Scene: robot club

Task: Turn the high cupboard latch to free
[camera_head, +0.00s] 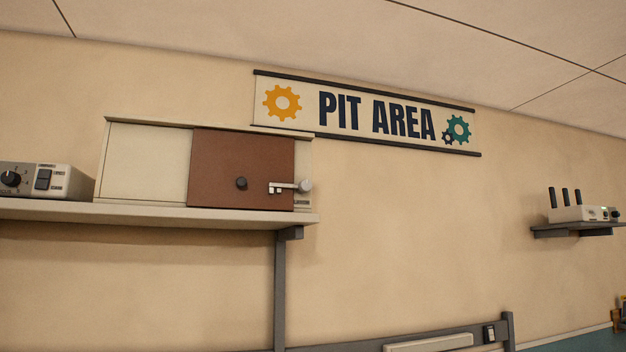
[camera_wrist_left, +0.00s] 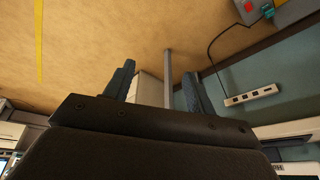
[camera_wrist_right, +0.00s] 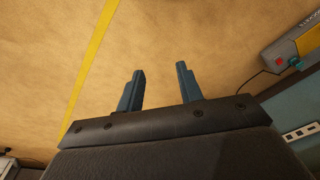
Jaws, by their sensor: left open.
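The high cupboard (camera_head: 145,162) sits on a wall shelf at the left of the head view, with a brown door (camera_head: 225,168) that looks closed. A round dark knob (camera_head: 241,183) is on the door. The latch (camera_head: 290,187) is a pale horizontal bar with a round knob at its right end, lying across the door's right edge. Neither gripper is in the head view. My left gripper (camera_wrist_left: 160,85) shows in its wrist view with its fingers apart and nothing gripped. My right gripper (camera_wrist_right: 159,88) shows in its wrist view, fingers apart and empty.
The shelf (camera_head: 150,216) carries a grey device (camera_head: 45,180) left of the cupboard. A PIT AREA sign (camera_head: 365,113) hangs to the right. A small shelf (camera_head: 575,230) holds a device with antennas. A power strip (camera_wrist_left: 250,96) shows in the left wrist view.

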